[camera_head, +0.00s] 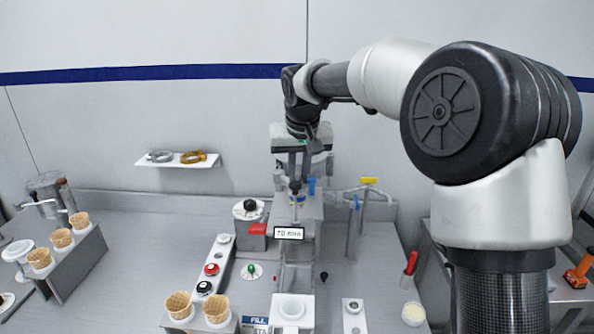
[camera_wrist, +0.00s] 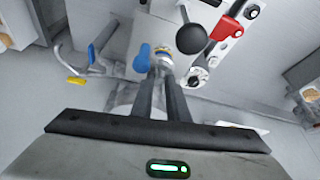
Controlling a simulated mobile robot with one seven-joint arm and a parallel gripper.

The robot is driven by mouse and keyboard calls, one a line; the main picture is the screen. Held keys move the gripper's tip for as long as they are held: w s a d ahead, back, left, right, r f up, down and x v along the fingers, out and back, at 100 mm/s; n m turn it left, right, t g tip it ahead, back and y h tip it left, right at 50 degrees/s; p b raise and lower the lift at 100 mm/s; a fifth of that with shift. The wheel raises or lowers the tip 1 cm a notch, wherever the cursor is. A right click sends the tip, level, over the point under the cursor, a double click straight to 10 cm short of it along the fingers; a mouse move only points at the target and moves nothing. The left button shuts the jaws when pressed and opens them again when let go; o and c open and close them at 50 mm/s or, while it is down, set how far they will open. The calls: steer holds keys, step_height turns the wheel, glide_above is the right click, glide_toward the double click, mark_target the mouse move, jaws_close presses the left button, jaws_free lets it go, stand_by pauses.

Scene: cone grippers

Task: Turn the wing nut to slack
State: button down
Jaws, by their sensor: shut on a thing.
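My gripper (camera_wrist: 160,78) points down over the machine in the middle of the bench; it also shows in the head view (camera_head: 296,186). Its fingers are close together on a small part with pale, brass and blue bits, which I take for the wing nut (camera_wrist: 161,64). The fingers hide much of it, so its wings and how far it is turned cannot be told. A blue handle-like piece (camera_wrist: 142,60) stands just left of the fingertips in the wrist view. In the head view the nut is hidden behind the fingers.
A black ball knob (camera_wrist: 190,39) stands close by the fingers. A yellow-handled tap (camera_head: 369,181) is right of the machine. A strip with red and black knobs (camera_head: 211,269) lies left of it. Cones in a stand (camera_head: 62,238) are far left. A small shelf (camera_head: 178,160) is on the wall.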

steer(key=n+p, duration=0.1)
steer(key=n, duration=0.1)
steer(key=n+y+p, duration=0.1)
steer(key=n, duration=0.1)
steer(key=n+g+y+p, duration=0.1)
steer(key=n+p, duration=0.1)
steer(key=shift+w+d+r, duration=0.15)
steer(key=shift+d+r, duration=0.05)
steer(key=shift+d, duration=0.15)
steer(key=n+g+p, duration=0.1)
steer(key=n, duration=0.1)
steer(key=n+y, duration=0.1)
steer(key=n, duration=0.2)
steer(key=shift+w+d+f+g+p, duration=0.1)
steer(key=shift+w+f+g+p, duration=0.1)
steer(key=shift+g+p, duration=0.2)
steer(key=shift+n, duration=0.4)
steer(key=c, duration=2)
jaws_free()
steer(key=v, duration=1.7)
steer(key=shift+d, duration=0.35)
steer(key=shift+r, duration=0.1)
